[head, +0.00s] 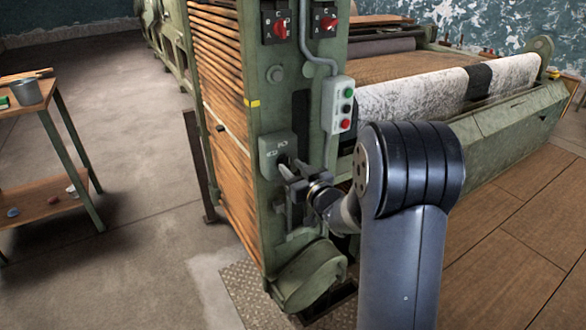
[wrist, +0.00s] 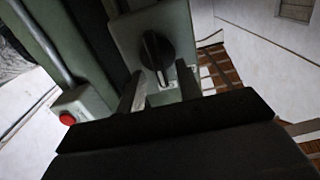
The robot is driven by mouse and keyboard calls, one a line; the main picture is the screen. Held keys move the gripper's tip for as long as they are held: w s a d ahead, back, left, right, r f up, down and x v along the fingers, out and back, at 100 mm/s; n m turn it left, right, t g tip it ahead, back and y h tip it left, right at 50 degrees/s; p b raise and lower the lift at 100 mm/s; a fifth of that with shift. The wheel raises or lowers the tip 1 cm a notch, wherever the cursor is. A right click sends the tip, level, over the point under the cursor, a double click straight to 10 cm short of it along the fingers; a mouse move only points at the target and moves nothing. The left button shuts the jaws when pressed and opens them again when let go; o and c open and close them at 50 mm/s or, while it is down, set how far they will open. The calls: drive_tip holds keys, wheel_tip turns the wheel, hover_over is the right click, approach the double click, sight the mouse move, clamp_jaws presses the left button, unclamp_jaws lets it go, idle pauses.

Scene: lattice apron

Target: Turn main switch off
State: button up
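A grey-green switch box (head: 270,146) is mounted on the machine's green column. In the wrist view, the box (wrist: 122,37) carries a black rotary knob (wrist: 155,52) with a pale pointer line along it, close to upright in that picture. My gripper (head: 287,169) is in front of the lower part of this box. In the head view, my gripper partly hides the knob.
Two red-knobbed switches (head: 280,28) (head: 327,22) sit higher.

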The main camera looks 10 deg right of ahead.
drive_tip(key=shift+w+a, duration=0.15)
drive_tip(key=shift+w, duration=0.5)
drive_tip(key=shift+s, duration=0.1)
drive_tip(key=shift+r, duration=0.1)
clamp_jaws()
